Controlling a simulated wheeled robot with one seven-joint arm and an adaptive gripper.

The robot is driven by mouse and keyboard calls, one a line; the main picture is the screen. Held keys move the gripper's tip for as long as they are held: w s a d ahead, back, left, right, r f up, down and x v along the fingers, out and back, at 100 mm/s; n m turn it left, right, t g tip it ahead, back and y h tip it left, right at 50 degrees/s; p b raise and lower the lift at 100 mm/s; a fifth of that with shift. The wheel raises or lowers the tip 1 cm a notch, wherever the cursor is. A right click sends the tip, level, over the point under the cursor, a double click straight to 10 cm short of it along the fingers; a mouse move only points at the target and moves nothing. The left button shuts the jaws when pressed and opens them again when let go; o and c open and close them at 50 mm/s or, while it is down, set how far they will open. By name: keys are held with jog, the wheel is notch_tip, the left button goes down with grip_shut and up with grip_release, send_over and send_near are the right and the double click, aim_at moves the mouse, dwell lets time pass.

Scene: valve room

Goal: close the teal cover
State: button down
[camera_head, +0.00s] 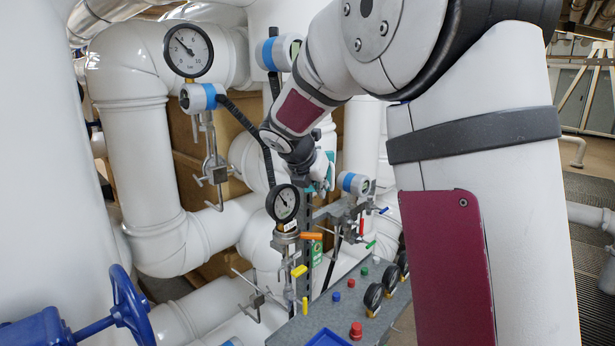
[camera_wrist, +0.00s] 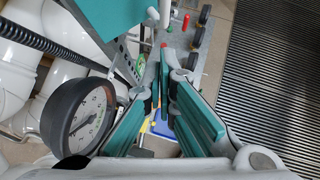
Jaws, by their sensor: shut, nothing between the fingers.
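The teal cover (camera_wrist: 112,18) shows in the wrist view as a flat teal panel at the upper left, cut off by the top edge. It lies close to the left of my fingertips; I cannot tell whether they touch it. My gripper (camera_wrist: 167,62) has teal finger pads that converge at the tips, shut with nothing between them. In the head view my gripper (camera_head: 322,178) is small, beside the vertical rail behind the gauge. A little teal shows there, but I cannot tell cover from finger pads. The cover's hinge and the thing it covers are hidden.
A black-rimmed gauge (camera_wrist: 82,118) stands close left of my fingers; it also shows in the head view (camera_head: 283,203). A grey panel (camera_head: 300,327) with buttons and a blue tray (camera_head: 327,338) lies below. White pipes (camera_head: 135,160) fill the left. Grating floor (camera_wrist: 270,80) is clear at right.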

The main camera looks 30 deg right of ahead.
aim_at(331, 189)
jog(key=shift+w+d+r, duration=0.1)
jog(key=shift+w+d, duration=0.45)
jog(key=shift+d, duration=0.2)
jog(key=shift+w+d, duration=0.5)
jog(key=shift+d, duration=0.25)
jog(key=shift+w+d, duration=0.1)
